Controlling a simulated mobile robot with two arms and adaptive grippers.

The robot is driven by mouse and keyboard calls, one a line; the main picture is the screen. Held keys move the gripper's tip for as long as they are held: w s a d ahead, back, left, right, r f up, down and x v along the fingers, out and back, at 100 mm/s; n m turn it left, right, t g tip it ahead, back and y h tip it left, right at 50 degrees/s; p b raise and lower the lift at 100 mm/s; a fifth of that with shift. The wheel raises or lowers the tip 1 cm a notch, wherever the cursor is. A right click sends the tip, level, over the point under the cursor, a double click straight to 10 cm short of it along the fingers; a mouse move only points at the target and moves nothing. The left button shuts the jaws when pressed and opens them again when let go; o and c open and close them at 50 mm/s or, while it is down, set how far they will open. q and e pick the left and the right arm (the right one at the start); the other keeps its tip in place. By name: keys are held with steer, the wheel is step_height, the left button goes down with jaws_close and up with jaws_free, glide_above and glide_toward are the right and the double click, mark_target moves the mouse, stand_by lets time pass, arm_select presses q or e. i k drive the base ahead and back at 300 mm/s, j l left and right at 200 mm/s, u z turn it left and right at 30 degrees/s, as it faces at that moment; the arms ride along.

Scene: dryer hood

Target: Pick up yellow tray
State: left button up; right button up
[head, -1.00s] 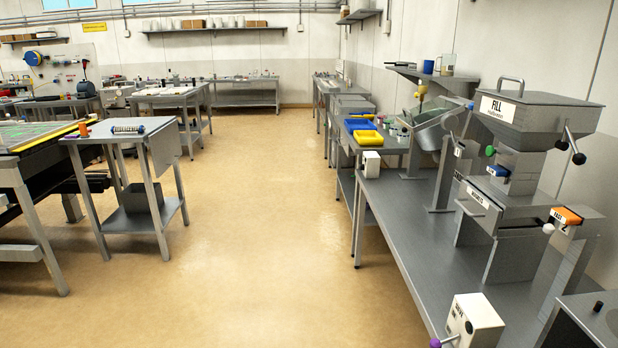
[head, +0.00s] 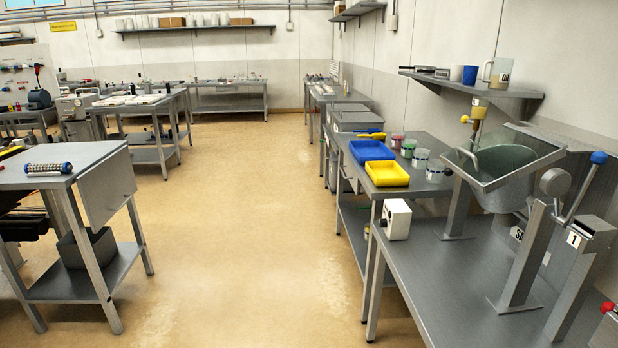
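The yellow tray (head: 388,174) lies on a grey metal bench along the right side, near the bench's left edge. It is shallow and looks empty. A blue tray (head: 371,151) lies just behind it, close to it. Neither of my grippers shows in the head view.
Several small jars (head: 420,157) stand right of the trays. A white box (head: 396,219) sits in front, on the nearer bench (head: 440,270). A hopper (head: 500,165) stands to the right. Open floor (head: 240,240) runs down the middle, with a side table (head: 60,170) at left.

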mark_target(384, 173)
steer(key=i+z, duration=0.1)
steer(key=i, duration=0.9)
steer(key=i+j+z, duration=0.1)
steer(key=i, duration=0.9)
steer(key=j, duration=0.15)
